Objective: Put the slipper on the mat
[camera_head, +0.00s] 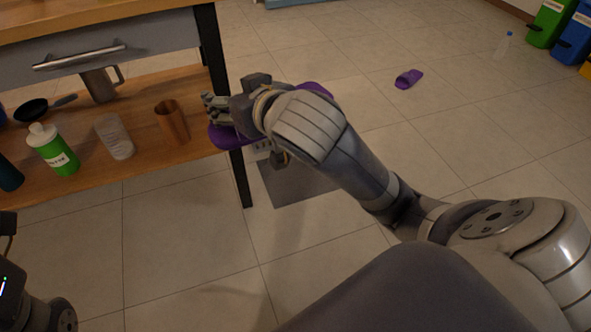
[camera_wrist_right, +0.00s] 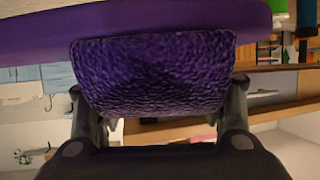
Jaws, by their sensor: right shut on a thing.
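My right gripper (camera_head: 222,112) is shut on a purple slipper (camera_head: 228,138) and holds it up beside the table leg. My gripper and wrist hide much of this slipper. In the right wrist view, the slipper's textured purple strap (camera_wrist_right: 155,72) sits between the two fingers, with the sole (camera_wrist_right: 40,35) behind it. A second purple slipper (camera_head: 408,79) lies on the floor at the upper right. A grey mat (camera_head: 292,187) lies on the floor below my right forearm, which partly covers it. Only dark parts of my left arm show at the lower left; its fingers do not.
A wooden table with a lower shelf (camera_head: 190,160) stands at the left, its dark leg (camera_head: 238,178) close to the held slipper. The shelf holds a green bottle (camera_head: 58,158), a clear cup (camera_head: 115,138) and a copper cup (camera_head: 172,122). Bins (camera_head: 550,22) stand at the far right.

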